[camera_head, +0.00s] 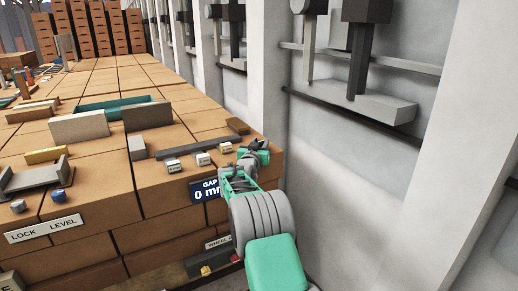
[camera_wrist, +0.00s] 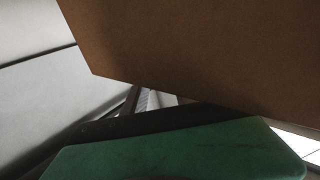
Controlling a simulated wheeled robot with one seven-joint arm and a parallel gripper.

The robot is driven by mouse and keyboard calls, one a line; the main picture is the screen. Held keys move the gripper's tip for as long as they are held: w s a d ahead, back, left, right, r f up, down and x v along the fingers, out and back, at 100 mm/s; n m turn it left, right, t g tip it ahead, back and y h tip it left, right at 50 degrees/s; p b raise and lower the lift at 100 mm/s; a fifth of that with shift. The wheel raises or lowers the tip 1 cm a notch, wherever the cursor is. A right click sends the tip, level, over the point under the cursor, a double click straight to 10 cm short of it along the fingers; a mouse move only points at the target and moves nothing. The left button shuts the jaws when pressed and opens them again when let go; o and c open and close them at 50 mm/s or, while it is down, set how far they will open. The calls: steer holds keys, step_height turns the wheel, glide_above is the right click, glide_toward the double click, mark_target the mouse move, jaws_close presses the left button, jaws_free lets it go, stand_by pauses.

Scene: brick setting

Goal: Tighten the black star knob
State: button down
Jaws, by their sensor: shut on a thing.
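My gripper (camera_head: 256,148), with green and grey parts, is at the right front corner of the brown block bench (camera_head: 170,212), beside the pale wall. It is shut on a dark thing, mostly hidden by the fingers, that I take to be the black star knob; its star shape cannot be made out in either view. In the wrist view a green finger part (camera_wrist: 180,155) fills the bottom, with a dark strip along its upper edge. A large brown surface (camera_wrist: 200,50) lies close above it.
A "GAP 0 mm" display (camera_head: 206,190) is on the bench front, left of my arm. Small white blocks (camera_head: 203,159) and a dark bar (camera_head: 190,148) lie left of my gripper. A "LOCK LEVEL" label (camera_head: 44,228) is at left. A pale wall (camera_head: 335,160) stands close on the right.

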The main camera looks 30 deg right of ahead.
steer(key=shift+r, duration=0.15)
steer(key=c, duration=1.4)
jaws_free()
steer(key=o, duration=0.4)
steer(key=b+v, duration=0.2)
steer(key=v, duration=0.5)
steer(key=shift+w, duration=0.1)
steer(key=shift+s+a, duration=0.3)
steer(key=shift+s, duration=0.05)
